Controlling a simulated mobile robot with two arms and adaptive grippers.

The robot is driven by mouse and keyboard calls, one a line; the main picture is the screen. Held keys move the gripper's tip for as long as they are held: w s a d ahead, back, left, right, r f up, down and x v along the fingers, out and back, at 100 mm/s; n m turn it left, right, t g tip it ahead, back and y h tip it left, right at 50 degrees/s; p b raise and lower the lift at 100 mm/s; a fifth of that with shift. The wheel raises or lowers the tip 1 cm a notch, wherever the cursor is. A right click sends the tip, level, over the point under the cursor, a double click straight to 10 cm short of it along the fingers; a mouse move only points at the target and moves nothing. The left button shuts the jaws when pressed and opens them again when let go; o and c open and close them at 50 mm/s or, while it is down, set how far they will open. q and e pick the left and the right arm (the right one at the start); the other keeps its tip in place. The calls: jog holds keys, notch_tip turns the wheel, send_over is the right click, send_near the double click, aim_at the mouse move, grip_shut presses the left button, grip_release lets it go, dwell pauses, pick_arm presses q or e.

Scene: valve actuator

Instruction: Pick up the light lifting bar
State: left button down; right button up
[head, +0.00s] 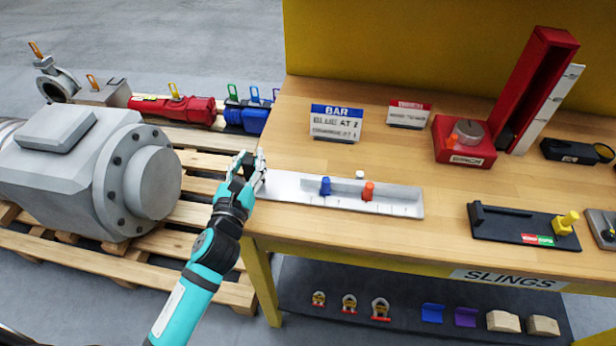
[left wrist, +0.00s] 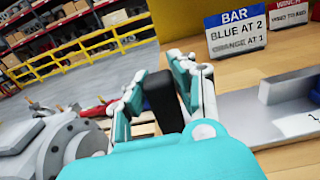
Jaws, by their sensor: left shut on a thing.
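The light lifting bar (head: 405,204) is a long pale grey angle lying along the wooden bench's front edge. It carries a blue peg (head: 325,186) and an orange peg (head: 368,191). In the left wrist view the bar (left wrist: 270,122) runs off to the right. My left gripper (head: 247,168) is at the bar's left end, and its fingers are shut on a black upright grip (left wrist: 161,98). The fingers hide where this grip meets the bar. The bar looks level and at bench height; I cannot tell whether it touches the bench. My right gripper is not in view.
A sign (head: 336,122) reading "BAR, BLUE AT 2" stands behind the bar. A red winch unit (head: 464,141) and a black tray (head: 522,227) are to the right. A large grey actuator (head: 90,172) lies on pallets at left. A lower shelf holds shackles (head: 349,303).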

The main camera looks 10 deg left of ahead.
pick_arm(q)
notch_tip(320, 180, up, 9)
jog(key=shift+f, duration=4.3)
